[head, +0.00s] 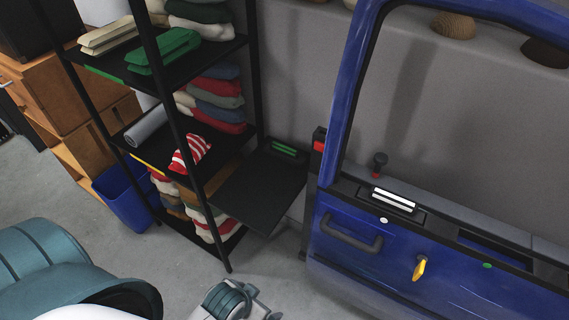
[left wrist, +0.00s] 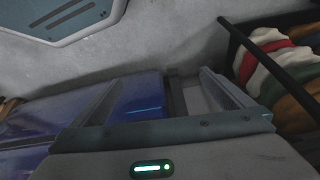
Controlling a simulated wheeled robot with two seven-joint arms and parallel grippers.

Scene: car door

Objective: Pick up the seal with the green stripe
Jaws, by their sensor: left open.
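A small dark bar with a green stripe (head: 283,149), which looks like the seal, lies at the back of a black tray (head: 258,195) between the shelving and the blue door. Another bar, with white stripes (head: 393,199), sits on the door's inner ledge. My left gripper (head: 238,301) is low at the bottom middle of the head view, well below and in front of the tray. In the left wrist view its two fingers (left wrist: 163,95) are apart with nothing held, and blue door surface shows beyond them. The green-striped bar is not visible in the wrist view. My right gripper is not in view.
A black shelving rack (head: 194,150) with folded cloths stands left of the tray. The blue car door (head: 345,265) stands at right, with a grey handle (head: 350,238) and yellow lever (head: 420,268). A blue bin (head: 125,200) is at left. Grey floor lies open below the rack.

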